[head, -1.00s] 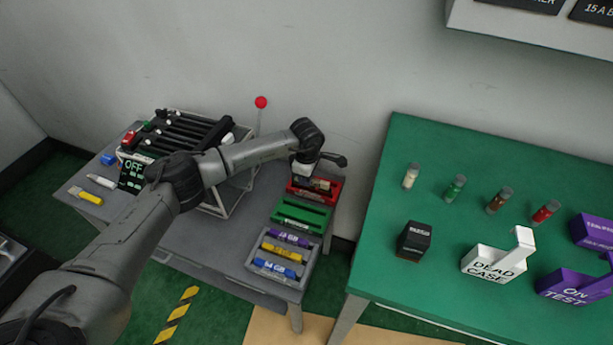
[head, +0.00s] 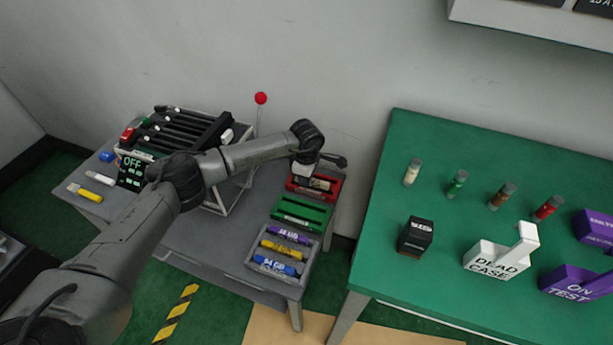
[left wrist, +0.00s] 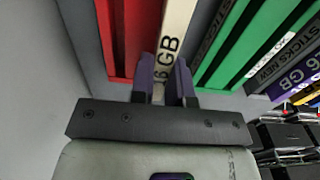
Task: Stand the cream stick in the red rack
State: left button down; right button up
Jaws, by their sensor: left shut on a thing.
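The cream stick (left wrist: 177,28) is between the two dark purple fingers of my left gripper (left wrist: 167,82) in the left wrist view. The gripper is shut on its near end, and part of a dark "GB" marking shows. The red rack (left wrist: 128,40) is just left of the stick in that view. In the head view my left gripper (head: 306,180) is over the red rack (head: 328,195) and partly hides it. I cannot tell whether the stick is seated in a slot. My right gripper is not in view.
A green rack (head: 300,212) lies close in front of the red one, then a grey tray (head: 272,275) of purple, yellow and blue sticks. A lever with a red knob (head: 261,98) stands behind my forearm. A green table (head: 390,255) is at the right.

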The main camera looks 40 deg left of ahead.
pick_arm(q)
jog(key=shift+f+b, duration=0.35)
jog(key=shift+f, duration=0.4)
jog(key=c, duration=1)
grip_release()
jog(key=shift+r, duration=0.15)
jog(key=shift+r+p, duration=0.3)
jog(key=shift+r, duration=0.05)
notch_tip(320, 180, up, 13)
jog(key=p, duration=0.5)
jog(key=shift+p, duration=0.3)
